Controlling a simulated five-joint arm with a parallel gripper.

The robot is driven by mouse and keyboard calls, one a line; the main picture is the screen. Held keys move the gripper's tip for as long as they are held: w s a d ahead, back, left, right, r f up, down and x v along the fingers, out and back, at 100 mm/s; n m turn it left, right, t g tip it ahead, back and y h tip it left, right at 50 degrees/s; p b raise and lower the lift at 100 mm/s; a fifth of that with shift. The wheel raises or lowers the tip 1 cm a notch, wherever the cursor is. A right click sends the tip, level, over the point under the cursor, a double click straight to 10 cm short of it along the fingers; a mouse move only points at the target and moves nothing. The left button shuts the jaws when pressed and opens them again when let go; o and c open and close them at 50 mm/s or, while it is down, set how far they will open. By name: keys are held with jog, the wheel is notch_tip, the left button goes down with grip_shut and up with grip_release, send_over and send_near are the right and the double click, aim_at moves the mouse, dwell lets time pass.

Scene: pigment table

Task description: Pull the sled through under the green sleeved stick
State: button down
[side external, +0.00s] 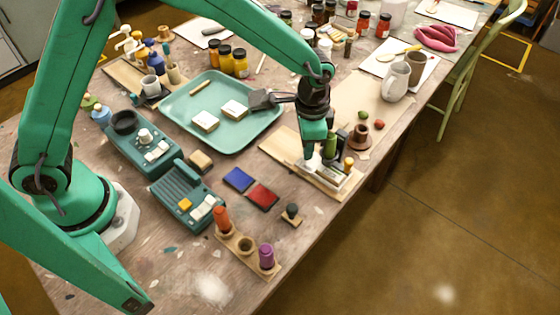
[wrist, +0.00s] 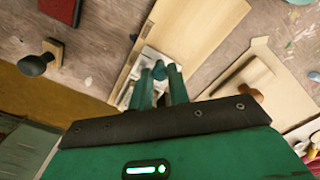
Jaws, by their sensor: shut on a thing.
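The peg stands at a low whitish-grey piece, seemingly the sled (side external: 322,178), which also shows in the wrist view (wrist: 148,57). An upright green sleeved stick (side external: 331,146) is right beside my gripper in the side view. A yellow-topped peg (side external: 348,163) stands close by. My gripper hides part of the sled, so its position relative to the stick is unclear.
The pale board (side external: 285,152) lies near the table's right edge. A teal tray (side external: 180,120) with white blocks is left of it. Blue (side external: 238,180) and red (side external: 263,196) pads and a dark-knobbed stamp (side external: 291,212) lie in front. A brown piece (side external: 360,138) stands behind.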

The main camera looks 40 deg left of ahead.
jog(key=shift+d, duration=0.3)
jog(key=c, duration=1.3)
grip_release()
jog(key=shift+c, duration=0.2)
notch_tip(320, 180, up, 7)
jog(key=shift+r, duration=0.45)
jog(key=shift+a, duration=0.1)
